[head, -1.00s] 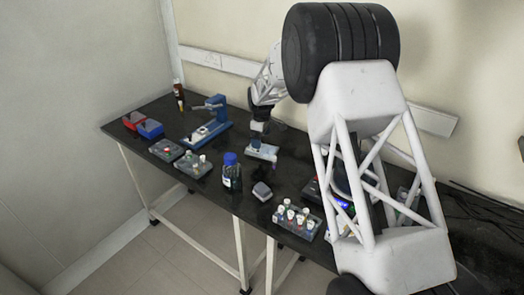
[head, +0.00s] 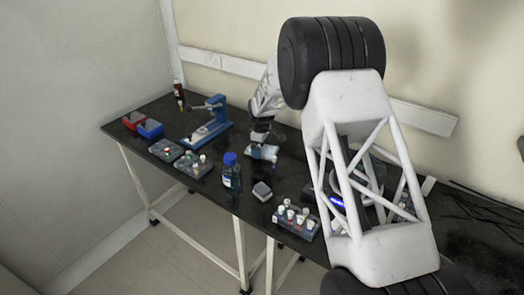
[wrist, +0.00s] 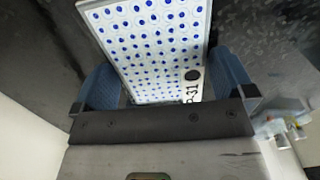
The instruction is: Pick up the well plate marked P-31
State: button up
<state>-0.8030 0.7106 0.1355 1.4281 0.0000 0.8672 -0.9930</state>
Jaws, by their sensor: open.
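The well plate (wrist: 155,45) is a white plate with rows of blue wells. It fills the upper middle of the wrist view, and its near edge carries a black dot and a label reading as 31, partly hidden. My gripper (wrist: 167,84) is open, with one blue finger on each side of the plate. I cannot tell whether either finger touches it. In the head view the plate (head: 262,153) lies on the dark bench, with my gripper (head: 262,141) right above it.
A blue-capped bottle (head: 231,172) and a small grey box (head: 262,191) stand nearby toward the front edge. A rack of vials (head: 296,221) is to the right. A blue instrument (head: 210,122) and vial racks (head: 193,164) are to the left.

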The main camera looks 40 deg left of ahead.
jog(key=shift+c, duration=0.2)
jog(key=c, duration=0.6)
notch_tip(320, 180, up, 10)
dwell(0.6)
dwell(0.5)
